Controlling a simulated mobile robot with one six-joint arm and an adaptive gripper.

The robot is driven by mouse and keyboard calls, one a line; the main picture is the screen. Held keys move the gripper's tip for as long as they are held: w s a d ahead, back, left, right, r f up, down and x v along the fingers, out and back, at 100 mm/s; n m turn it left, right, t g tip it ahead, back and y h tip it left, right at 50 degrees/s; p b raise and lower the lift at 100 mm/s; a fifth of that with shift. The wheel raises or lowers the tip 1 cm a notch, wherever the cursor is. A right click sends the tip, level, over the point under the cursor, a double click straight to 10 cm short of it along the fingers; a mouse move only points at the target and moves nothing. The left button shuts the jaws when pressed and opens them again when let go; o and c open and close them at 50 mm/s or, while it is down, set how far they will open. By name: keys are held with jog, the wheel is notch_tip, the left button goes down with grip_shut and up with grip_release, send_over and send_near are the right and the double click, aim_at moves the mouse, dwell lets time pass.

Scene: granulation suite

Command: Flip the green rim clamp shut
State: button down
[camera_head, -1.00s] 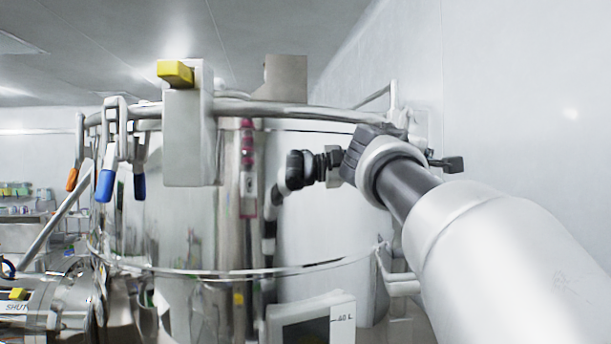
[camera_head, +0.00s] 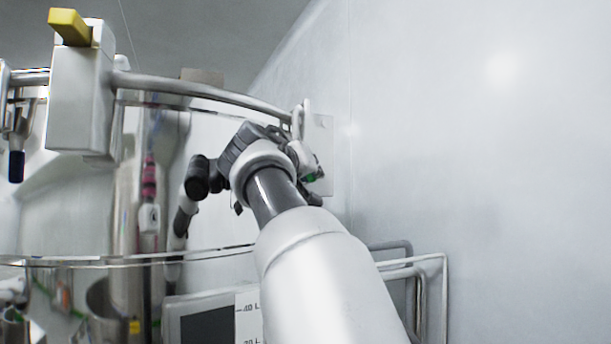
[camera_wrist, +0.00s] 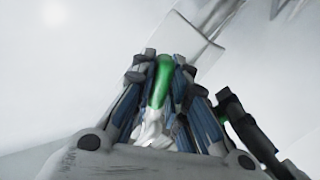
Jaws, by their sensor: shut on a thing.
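The green rim clamp (camera_head: 301,122) is at the right end of the vessel's rim in the head view. Only a small part of its green grip shows there, beside my gripper (camera_head: 314,188), which is mostly hidden by my own wrist. In the wrist view the green handle (camera_wrist: 158,90) lies between the fingers of my gripper (camera_wrist: 163,70). The fingers are closed about it, with its pale metal lower part toward the palm. How far the clamp is swung over the rim cannot be told.
The steel vessel rim (camera_head: 200,90) curves across to the clamp. A pale box with a yellow handle (camera_head: 70,27) stands on the rim at left. A dark-handled clamp (camera_head: 16,165) hangs at far left. A plain white wall (camera_head: 480,180) is close on the right.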

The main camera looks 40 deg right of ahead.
jog(key=shift+w+a+m, duration=0.15)
jog(key=shift+m, duration=0.25)
jog(key=c, duration=1.6)
grip_release()
jog(key=shift+o, duration=0.2)
jog(key=v, duration=1.2)
jog(key=shift+f, duration=0.1)
